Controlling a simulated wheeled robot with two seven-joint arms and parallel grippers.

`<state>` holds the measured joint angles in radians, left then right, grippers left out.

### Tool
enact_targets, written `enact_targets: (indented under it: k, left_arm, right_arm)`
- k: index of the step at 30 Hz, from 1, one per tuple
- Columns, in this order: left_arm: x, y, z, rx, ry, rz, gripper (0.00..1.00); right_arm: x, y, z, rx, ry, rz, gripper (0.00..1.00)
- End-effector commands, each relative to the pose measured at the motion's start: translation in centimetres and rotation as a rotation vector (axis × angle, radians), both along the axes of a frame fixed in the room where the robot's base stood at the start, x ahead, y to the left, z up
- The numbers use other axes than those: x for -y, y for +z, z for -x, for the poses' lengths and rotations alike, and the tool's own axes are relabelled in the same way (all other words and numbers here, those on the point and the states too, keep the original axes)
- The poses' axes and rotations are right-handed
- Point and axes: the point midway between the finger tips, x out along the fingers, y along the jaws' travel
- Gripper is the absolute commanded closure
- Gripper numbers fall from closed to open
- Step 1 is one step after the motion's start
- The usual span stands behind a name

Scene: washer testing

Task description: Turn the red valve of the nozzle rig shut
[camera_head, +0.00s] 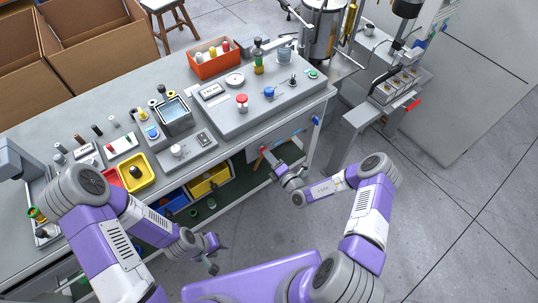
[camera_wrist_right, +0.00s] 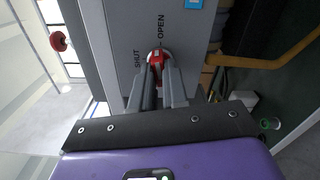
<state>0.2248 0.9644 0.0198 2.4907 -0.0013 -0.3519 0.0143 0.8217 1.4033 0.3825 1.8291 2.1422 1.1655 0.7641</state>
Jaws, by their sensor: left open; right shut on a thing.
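The red valve (camera_wrist_right: 158,57) shows in the right wrist view on a grey panel, between the printed words SHUT and OPEN. My right gripper (camera_wrist_right: 157,75) is shut on it, and the fingers hide part of its handle. I cannot tell which word the valve points to. In the head view, my right gripper (camera_head: 270,154) reaches the bench's front side, below the top; the valve is hard to make out there. My left gripper (camera_head: 212,257) is open and empty, low in front of the bench, away from the valve.
The grey bench (camera_head: 100,116) carries an orange bin (camera_head: 214,66), a yellow tray (camera_head: 136,174) and a raised panel with knobs. Yellow (camera_head: 209,181) and blue bins sit underneath. A machine with a red handle (camera_head: 413,105) stands at right. Open floor lies in front at right.

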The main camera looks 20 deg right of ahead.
Motion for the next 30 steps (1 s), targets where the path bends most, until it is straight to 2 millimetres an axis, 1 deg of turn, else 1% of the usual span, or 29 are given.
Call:
enact_targets:
  k: [1,9,30]
  left_arm:
    - [0.0,0.8,0.0,0.0,0.0,0.0,0.57]
    - [0.0,2.9,0.0,0.0,0.0,0.0,0.57]
    - [0.0,7.1,0.0,0.0,0.0,0.0,0.57]
  right_arm:
    - [0.0,0.3,0.0,0.013,0.0,0.039,1.0]
    - [0.0,0.3,0.0,0.101,0.0,0.279,1.0]
    - [0.0,0.2,0.0,0.327,-0.001,0.901,1.0]
